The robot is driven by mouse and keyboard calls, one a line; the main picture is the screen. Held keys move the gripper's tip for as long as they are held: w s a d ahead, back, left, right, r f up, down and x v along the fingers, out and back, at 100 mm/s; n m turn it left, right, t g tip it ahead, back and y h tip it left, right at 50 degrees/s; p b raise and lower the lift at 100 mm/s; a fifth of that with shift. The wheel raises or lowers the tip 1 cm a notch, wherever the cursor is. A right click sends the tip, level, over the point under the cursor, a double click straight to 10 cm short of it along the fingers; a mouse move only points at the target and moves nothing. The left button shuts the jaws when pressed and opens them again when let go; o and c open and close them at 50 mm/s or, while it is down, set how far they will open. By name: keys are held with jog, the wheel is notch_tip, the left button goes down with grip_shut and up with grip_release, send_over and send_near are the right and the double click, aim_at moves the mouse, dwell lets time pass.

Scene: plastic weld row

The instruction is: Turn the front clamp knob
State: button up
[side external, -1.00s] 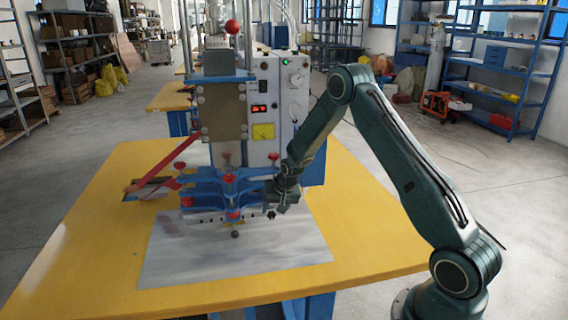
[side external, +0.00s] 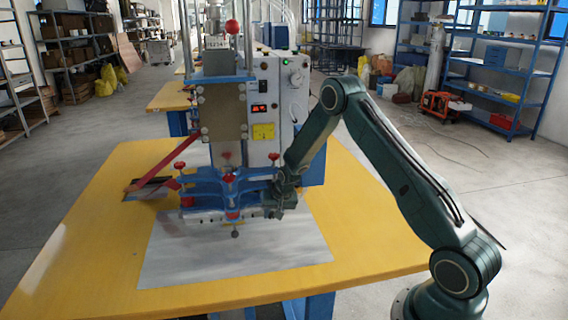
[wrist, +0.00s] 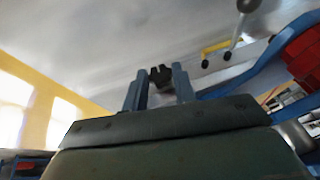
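A small black lobed knob (wrist: 161,76) shows in the wrist view, at the fingertips of my gripper (wrist: 160,84). The two blue-grey fingers stand apart, one on each side of it. A narrow gap with grey sheet behind shows below the knob, and I cannot tell whether either finger touches it. In the side view my gripper (side external: 276,206) is at the right front end of the blue clamp frame (side external: 205,190). The gripper largely hides the black knob there. A red knob (side external: 232,215) sits at the middle front of the frame.
The welding machine (side external: 266,95) rises behind the clamp. A grey sheet (side external: 230,262) lies in front on the yellow table (side external: 80,240). In the wrist view a ball-ended lever (wrist: 240,22), two small black knobs (wrist: 216,60) and a red part (wrist: 300,50) lie to the right.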

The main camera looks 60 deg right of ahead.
jog(key=shift+w+a, duration=0.1)
dwell(0.3)
jog(key=shift+w+a+g+h, duration=0.15)
jog(key=shift+g+h, duration=0.65)
jog(key=shift+w+a+n+g+h, duration=0.15)
jog(key=shift+n+g+h, duration=0.45)
jog(key=shift+g+h, duration=0.55)
jog(key=o, duration=1)
jog(key=shift+c, duration=0.2)
jog(key=shift+v, duration=0.8)
notch_tip(320, 180, up, 8)
jog(key=shift+a, duration=0.3)
